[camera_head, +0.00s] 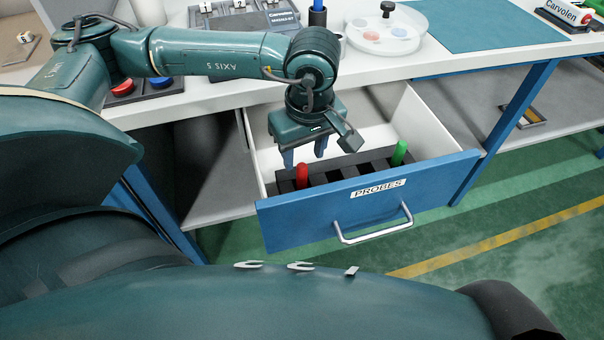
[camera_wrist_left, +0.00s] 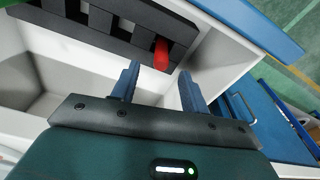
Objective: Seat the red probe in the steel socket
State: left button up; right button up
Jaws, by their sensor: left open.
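The red probe (camera_head: 302,176) stands in the dark slotted rack (camera_head: 332,175) at the left end of the open drawer. It also shows in the left wrist view (camera_wrist_left: 161,54), just beyond the fingertips. My left gripper (camera_head: 304,157) is open and empty, pointing down into the drawer above and slightly behind the red probe. Its two blue fingers in the left wrist view (camera_wrist_left: 158,88) are apart, with nothing between them. I cannot make out the steel socket in either view. My right gripper is not in view.
The drawer front (camera_head: 368,200) is labelled PROBES and has a metal handle. A green probe (camera_head: 399,152) stands at the rack's right end. The white worktop (camera_head: 240,92) above holds a round clear dish (camera_head: 387,30), red and blue buttons (camera_head: 122,88) and a teal mat (camera_head: 480,25).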

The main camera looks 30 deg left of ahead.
aim_at(302, 165)
pick_arm(q)
jog(key=f, duration=0.4)
jog(key=shift+w+a+f, duration=0.1)
jog(key=shift+a+f, duration=0.2)
jog(key=shift+f, duration=0.1)
grip_shut()
